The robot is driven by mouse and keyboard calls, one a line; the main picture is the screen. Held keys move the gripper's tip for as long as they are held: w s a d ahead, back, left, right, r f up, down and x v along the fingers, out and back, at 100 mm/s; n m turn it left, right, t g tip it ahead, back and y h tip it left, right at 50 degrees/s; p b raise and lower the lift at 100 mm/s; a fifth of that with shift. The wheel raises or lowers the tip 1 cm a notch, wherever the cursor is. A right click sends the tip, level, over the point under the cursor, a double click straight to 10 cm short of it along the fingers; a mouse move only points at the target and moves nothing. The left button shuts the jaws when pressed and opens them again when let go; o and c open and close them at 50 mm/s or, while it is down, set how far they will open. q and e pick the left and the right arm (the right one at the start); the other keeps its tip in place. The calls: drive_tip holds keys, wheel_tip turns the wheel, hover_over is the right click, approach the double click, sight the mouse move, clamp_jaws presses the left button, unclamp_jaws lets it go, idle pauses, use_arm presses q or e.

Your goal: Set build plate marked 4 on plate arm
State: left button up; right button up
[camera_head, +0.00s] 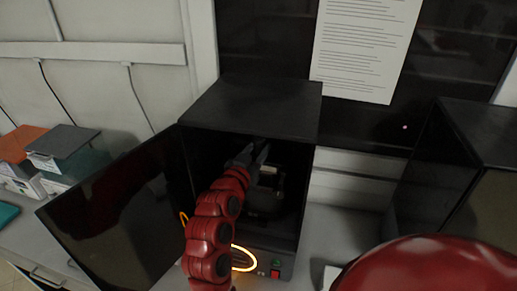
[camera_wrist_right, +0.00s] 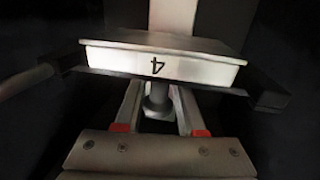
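The build plate marked 4 (camera_wrist_right: 157,66) is a pale block with a flat top, its number upside down in the right wrist view. It rests across a black holder, apparently the plate arm (camera_wrist_right: 272,95), whose ends show at both sides. In the head view the plate (camera_head: 268,176) is small inside the black printer. My right gripper (camera_wrist_right: 158,105) is just in front of the plate. Its fingers stand apart, with a grey post between them and no clear contact. In the head view the right gripper (camera_head: 252,155) is inside the printer opening. My left gripper is not in view.
The black printer (camera_head: 250,105) has its dark door (camera_head: 110,220) swung open to the left. A lit yellow loop (camera_head: 245,258) and a red switch (camera_head: 276,274) are low at its front. Another black cabinet (camera_head: 480,130) stands right. Boxes (camera_head: 65,142) sit at the left.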

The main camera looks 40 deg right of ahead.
drive_tip(key=shift+o, duration=1.4)
drive_tip(key=shift+s+a+f, duration=0.1)
drive_tip(key=shift+a, duration=0.2)
drive_tip(key=b+v, duration=0.5)
drive_tip(key=v, duration=1.2)
drive_tip(key=shift+b, duration=0.35)
